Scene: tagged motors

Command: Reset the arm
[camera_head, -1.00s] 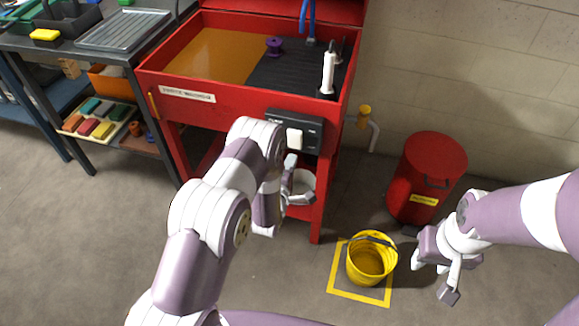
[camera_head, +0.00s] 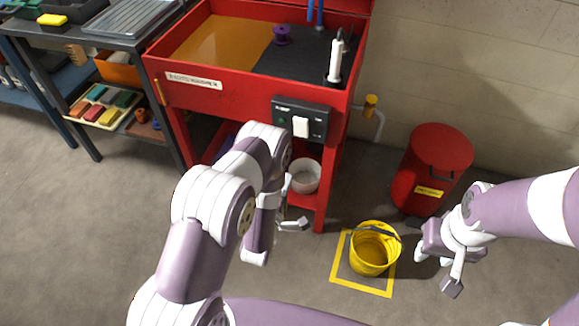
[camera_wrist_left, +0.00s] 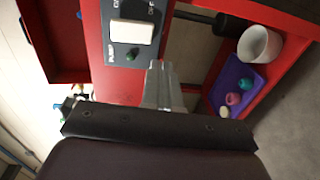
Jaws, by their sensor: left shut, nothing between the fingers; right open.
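My left arm reaches in from the lower left of the head view. My left gripper (camera_head: 287,190) is below the black switch panel (camera_head: 300,120) on the front of the red parts washer. In the left wrist view its fingers (camera_wrist_left: 161,72) are together with nothing between them, and they point toward the washer front beside the white pump switch (camera_wrist_left: 132,36). They look apart from the switch. My right gripper (camera_head: 437,272) is open and empty, in the air at the right, beside the yellow bucket (camera_head: 374,250) in the picture.
The parts washer (camera_head: 240,100) holds a purple spool (camera_head: 283,35). On its lower shelf are a white bowl (camera_head: 305,176) and a purple tray (camera_wrist_left: 234,82) with small items. A red bin (camera_head: 432,165) stands at the right. The floor at left is clear.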

